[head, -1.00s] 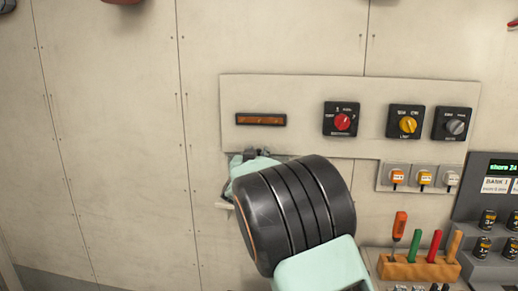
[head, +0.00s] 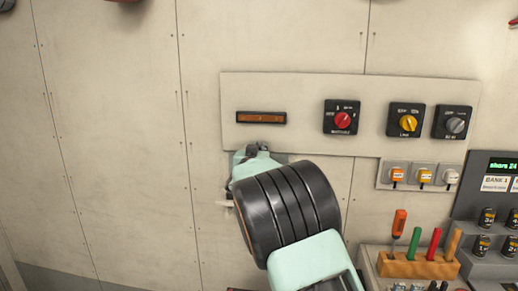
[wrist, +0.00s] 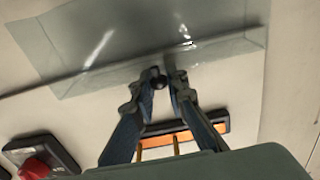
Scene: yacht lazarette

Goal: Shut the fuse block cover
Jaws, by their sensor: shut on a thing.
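The fuse block cover (wrist: 100,40) is a clear, greyish sheet with a folded rim, in the upper part of the wrist view. A small dark knob (wrist: 157,80) sits at its lower edge. My gripper (wrist: 160,80) is shut on this knob, one finger on each side. In the head view my gripper (head: 257,148) is just below the orange bar, and my wrist blocks most of what lies behind it. How far the cover stands open cannot be told.
An orange bar in a black frame (head: 261,118) is on the pale panel (head: 300,90). Red (head: 342,120), yellow (head: 407,121) and grey (head: 456,126) rotary switches are to its right. A wooden tool rack (head: 420,265) stands lower right. The wall at left is bare.

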